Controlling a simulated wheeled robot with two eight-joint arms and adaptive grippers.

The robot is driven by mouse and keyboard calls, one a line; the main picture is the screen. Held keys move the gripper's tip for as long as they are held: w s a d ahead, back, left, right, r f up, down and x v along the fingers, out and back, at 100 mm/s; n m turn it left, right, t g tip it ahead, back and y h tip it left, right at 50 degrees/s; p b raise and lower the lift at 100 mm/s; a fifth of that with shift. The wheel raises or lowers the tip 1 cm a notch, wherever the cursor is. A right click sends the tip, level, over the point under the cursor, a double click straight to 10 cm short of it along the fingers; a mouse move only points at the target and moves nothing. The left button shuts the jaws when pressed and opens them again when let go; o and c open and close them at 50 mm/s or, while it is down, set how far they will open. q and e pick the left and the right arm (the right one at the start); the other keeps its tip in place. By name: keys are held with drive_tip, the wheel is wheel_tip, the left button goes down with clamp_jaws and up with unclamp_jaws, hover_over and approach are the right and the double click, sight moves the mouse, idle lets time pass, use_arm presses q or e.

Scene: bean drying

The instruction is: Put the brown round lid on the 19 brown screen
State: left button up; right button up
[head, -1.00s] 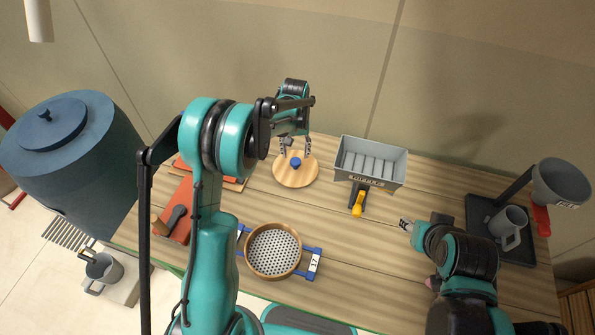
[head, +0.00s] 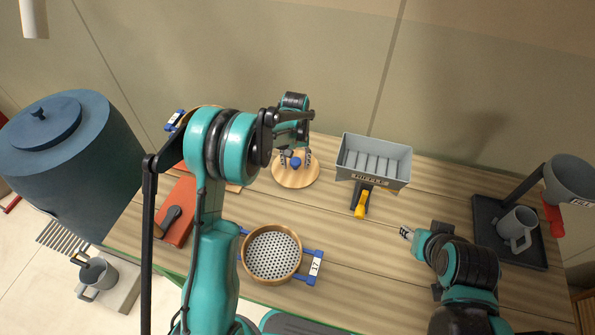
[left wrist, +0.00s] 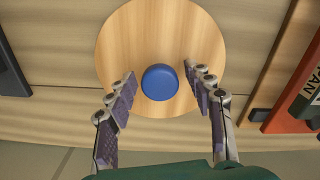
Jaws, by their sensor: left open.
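The brown round lid (head: 295,181), a light wooden disc with a blue knob (head: 296,163), lies on the table at the back middle. My left gripper (head: 296,158) is open above it, with a finger on each side of the knob. The left wrist view shows the knob (left wrist: 161,82) between the parted fingers, with gaps on both sides. A round brown screen (head: 271,279) with a perforated plate sits on a blue frame at the front; its tag seems to read 17. Another brown rim with a blue tagged handle (head: 175,119) is mostly hidden behind my left arm; its number is unreadable.
My right gripper (head: 405,232) is low over the right of the table. A grey riffle box (head: 373,160) with a yellow-handled tool (head: 361,205) stands right of the lid. A dark tray (head: 533,257) holds a grey mug. Orange-red boards (head: 177,208) lie at left.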

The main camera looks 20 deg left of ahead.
sight(295, 160)
use_arm(q)
clamp_jaws()
drive_tip(key=shift+r, duration=0.15)
drive_tip(key=shift+r+p, duration=1.15)
drive_tip(key=shift+r, duration=0.8)
